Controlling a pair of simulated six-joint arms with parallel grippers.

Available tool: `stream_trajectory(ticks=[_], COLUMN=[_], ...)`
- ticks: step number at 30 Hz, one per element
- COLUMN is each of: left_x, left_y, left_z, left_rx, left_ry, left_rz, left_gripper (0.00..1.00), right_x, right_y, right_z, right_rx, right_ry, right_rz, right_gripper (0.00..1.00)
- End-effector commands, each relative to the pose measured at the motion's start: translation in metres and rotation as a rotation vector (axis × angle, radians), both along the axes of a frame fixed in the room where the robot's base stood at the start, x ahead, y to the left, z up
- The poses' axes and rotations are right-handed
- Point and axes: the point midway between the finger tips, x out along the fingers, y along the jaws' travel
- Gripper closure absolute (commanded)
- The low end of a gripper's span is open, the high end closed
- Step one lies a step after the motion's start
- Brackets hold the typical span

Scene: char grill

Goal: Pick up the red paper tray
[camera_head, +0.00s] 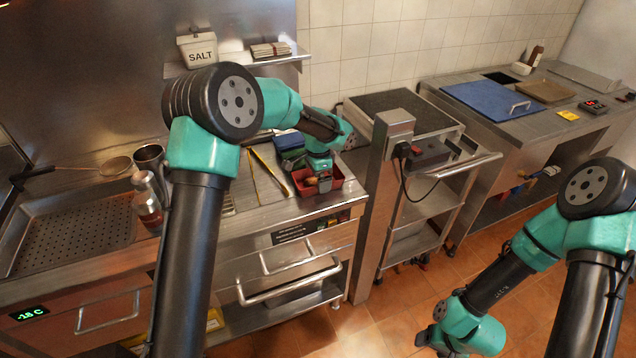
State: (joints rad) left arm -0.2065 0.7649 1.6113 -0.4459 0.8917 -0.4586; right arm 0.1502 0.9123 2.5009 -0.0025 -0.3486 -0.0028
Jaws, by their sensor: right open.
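Yellow-and-black tongs (268,172) lie left of the tray. A blue item (286,141) is behind it. A steel post (385,190) with a socket box stands to the right. A metal shaker (148,205) and perforated pan (75,235) are at left. A blue board (490,98) lies on the right counter.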

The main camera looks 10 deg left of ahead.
Motion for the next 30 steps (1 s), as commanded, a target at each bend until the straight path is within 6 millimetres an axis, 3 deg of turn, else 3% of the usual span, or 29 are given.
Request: stream_trajectory(ticks=[5,19,30], left_x=[-0.0003,0.0,0.0001], left_y=[0.0001,0.0001,0.0002], left_z=[-0.0155,-0.0157,-0.0155], left_rx=[-0.001,-0.001,-0.001], left_ry=[0.001,-0.001,-0.001], left_rz=[-0.001,0.0,0.0], left_gripper=[0.0,0.0,0.31], right_x=[0.0,0.0,0.0], right_y=[0.0,0.0,0.0], right_z=[0.0,0.0,0.0], right_rx=[0.0,0.0,0.0], right_ry=[0.0,0.0,0.0], right_rz=[0.0,0.0,0.0], right_gripper=[0.34,0.34,0.34])
